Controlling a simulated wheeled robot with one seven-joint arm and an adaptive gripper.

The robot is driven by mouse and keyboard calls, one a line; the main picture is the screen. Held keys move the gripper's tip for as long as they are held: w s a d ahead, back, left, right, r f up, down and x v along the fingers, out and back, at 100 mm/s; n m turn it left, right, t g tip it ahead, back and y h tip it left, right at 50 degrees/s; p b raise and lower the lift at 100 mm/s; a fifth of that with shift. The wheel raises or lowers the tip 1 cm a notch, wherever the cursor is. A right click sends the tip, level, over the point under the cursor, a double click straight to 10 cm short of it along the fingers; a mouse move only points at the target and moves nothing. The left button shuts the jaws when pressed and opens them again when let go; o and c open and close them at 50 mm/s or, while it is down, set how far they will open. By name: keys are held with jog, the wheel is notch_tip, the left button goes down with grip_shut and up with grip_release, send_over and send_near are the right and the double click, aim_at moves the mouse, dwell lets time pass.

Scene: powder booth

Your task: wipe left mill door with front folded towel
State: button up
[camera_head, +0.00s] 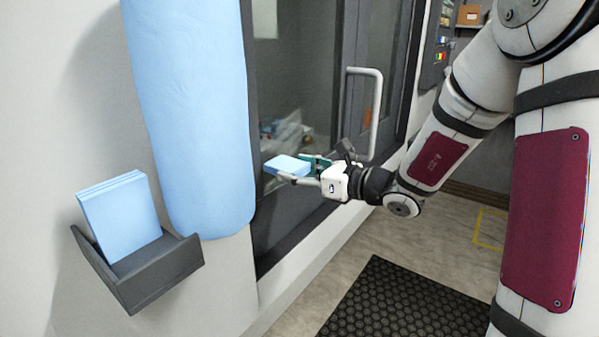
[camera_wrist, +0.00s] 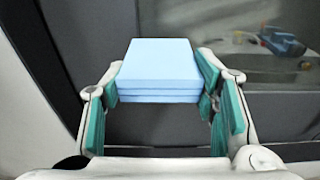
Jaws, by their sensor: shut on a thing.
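My gripper (camera_head: 305,171) is shut on a light blue folded towel (camera_head: 287,164), held roughly level in front of the mill. In the wrist view the towel (camera_wrist: 156,72) sits between the two teal-padded fingers of my gripper (camera_wrist: 158,102) and sticks out past their tips. The left mill door (camera_head: 292,85) is a glass pane in a dark frame, behind the towel and upright. Its dark frame and glass also fill much of the wrist view (camera_wrist: 215,40). I cannot tell whether the towel touches the door.
A grey wall holder (camera_head: 160,277) at lower left carries more folded blue towels (camera_head: 120,215). A large light blue roll (camera_head: 195,120) hangs beside the door. A pale vertical handle (camera_head: 376,115) projects near my gripper. A black mat (camera_head: 400,305) lies on the floor.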

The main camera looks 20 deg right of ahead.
jog(key=shift+w+a, duration=0.3)
jog(key=shift+w, duration=0.15)
jog(key=shift+w+d, duration=0.5)
jog(key=shift+d, duration=0.3)
jog(key=shift+w+d, duration=0.45)
jog(key=shift+d, duration=0.3)
jog(key=w+d+b, duration=0.2)
jog(key=w+d, duration=0.5)
jog(key=d, duration=0.1)
dwell(0.4)
